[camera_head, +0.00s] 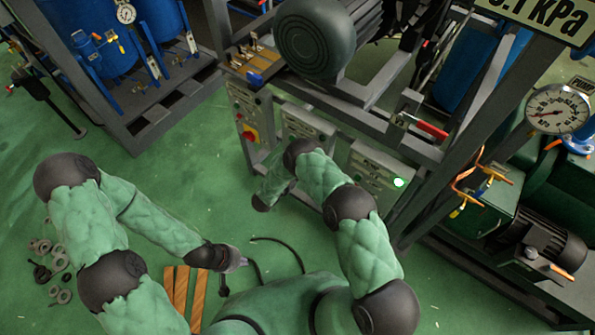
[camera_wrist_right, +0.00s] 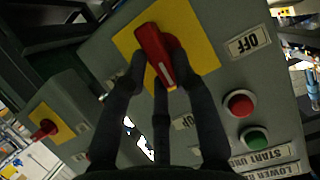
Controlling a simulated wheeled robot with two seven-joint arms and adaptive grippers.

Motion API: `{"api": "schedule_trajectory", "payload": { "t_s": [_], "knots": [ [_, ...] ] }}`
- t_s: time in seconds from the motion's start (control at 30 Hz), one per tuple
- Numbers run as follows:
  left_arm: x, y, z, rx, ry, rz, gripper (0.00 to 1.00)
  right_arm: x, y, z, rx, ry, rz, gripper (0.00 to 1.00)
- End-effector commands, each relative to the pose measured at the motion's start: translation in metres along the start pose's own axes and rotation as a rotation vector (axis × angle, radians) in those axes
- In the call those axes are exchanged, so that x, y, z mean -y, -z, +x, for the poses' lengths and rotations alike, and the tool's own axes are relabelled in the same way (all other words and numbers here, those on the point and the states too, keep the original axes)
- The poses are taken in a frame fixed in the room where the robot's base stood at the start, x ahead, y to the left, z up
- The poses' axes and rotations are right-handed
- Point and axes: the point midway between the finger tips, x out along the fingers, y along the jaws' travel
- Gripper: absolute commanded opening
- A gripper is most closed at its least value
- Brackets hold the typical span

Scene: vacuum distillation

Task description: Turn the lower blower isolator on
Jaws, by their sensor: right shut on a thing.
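In the right wrist view, a red rotary isolator handle (camera_wrist_right: 152,46) sits on a yellow plate (camera_wrist_right: 203,55) on a grey control panel. The fingers of my right gripper (camera_wrist_right: 163,76) are closed around the handle, one on each side. A white mark shows at the handle's near end. An OFF label (camera_wrist_right: 248,42) is to the right of the plate. A partly cut label beginning "LOWER" (camera_wrist_right: 268,173) is at the bottom right. In the head view the right gripper is hidden behind my arm. My left gripper (camera_head: 232,258) hangs low over the green floor, its jaw opening unclear.
A red button (camera_wrist_right: 240,103) and a green button (camera_wrist_right: 255,138) sit close to the right finger. Another panel with a red handle (camera_wrist_right: 45,129) is at the left. In the head view, the frame with a red-handled valve (camera_head: 431,129) and motor (camera_head: 315,38) stands behind the panels.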

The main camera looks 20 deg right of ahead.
Motion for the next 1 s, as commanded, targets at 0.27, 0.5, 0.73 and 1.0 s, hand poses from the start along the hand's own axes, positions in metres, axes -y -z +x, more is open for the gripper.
{"api": "schedule_trajectory", "payload": {
  "t_s": [0.27, 0.5, 0.73, 1.0],
  "knots": [
    [0.002, 0.000, 0.005, 0.000, 0.000, 0.000, 0.00, -0.004, -0.002, 0.001, 0.000, 0.072, 0.177, 0.00],
    [0.005, 0.001, 0.015, 0.000, 0.000, 0.000, 0.00, -0.008, -0.005, 0.003, 0.000, 0.159, 0.386, 0.00],
    [0.010, 0.001, 0.027, 0.000, 0.000, 0.000, 0.00, -0.010, -0.008, 0.004, -0.001, 0.243, 0.589, 0.00],
    [0.016, 0.002, 0.046, 0.000, 0.000, 0.000, 0.00, -0.013, -0.013, 0.006, -0.002, 0.341, 0.827, 0.00]
  ]
}}
